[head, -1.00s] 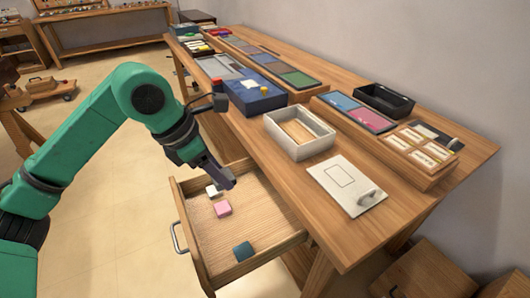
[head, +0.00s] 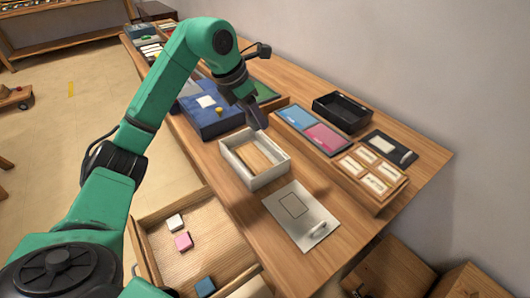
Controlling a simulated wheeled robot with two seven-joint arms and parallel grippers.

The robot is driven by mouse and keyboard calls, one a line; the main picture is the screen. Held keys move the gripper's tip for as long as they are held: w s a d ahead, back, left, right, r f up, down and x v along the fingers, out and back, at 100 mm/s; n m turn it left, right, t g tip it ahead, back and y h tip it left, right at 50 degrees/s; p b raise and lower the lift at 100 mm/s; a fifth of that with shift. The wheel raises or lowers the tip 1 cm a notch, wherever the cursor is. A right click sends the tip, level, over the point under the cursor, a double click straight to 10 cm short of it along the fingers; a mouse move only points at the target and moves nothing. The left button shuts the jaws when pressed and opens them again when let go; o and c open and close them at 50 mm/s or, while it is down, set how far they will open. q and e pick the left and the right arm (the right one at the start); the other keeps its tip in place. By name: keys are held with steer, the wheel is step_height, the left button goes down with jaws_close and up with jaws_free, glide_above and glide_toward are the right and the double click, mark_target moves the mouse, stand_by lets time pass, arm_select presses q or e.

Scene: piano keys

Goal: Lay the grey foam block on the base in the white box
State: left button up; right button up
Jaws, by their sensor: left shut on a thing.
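The white box (head: 262,181) stands open on the workbench, with a light wooden base (head: 258,155) inside it. My left gripper (head: 256,115) is above the box's far rim, pointing down. It is shut on a dark grey piece, which looks like the grey foam block; the jaws and the block are hard to tell apart at this size. The held piece appears apart from the base. My right gripper is out of view.
An open drawer (head: 160,234) holds a white block (head: 175,222), a pink block (head: 184,241) and a teal block (head: 205,287). A white lid with a handle (head: 295,212) lies beside the box. A blue case (head: 212,121), coloured panels (head: 325,138) and a black tray (head: 342,112) stand around.

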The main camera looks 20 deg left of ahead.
mark_target(261, 162)
arm_select(q)
step_height(261, 162, down, 14)
steer(key=shift+f+p, duration=0.15)
steer(key=shift+p, duration=0.15)
steer(key=shift+w+f, duration=0.1)
steer(key=shift+f, duration=0.2)
steer(key=o, duration=1.3)
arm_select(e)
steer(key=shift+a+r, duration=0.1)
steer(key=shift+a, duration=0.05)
arm_select(q)
steer(key=shift+r, duration=0.1)
steer(key=shift+r, duration=0.2)
steer(key=shift+a+r, duration=0.1)
steer(key=shift+r, duration=0.2)
steer(key=b+v, duration=0.1)
steer(key=v, duration=1)
steer(key=shift+r, duration=0.15)
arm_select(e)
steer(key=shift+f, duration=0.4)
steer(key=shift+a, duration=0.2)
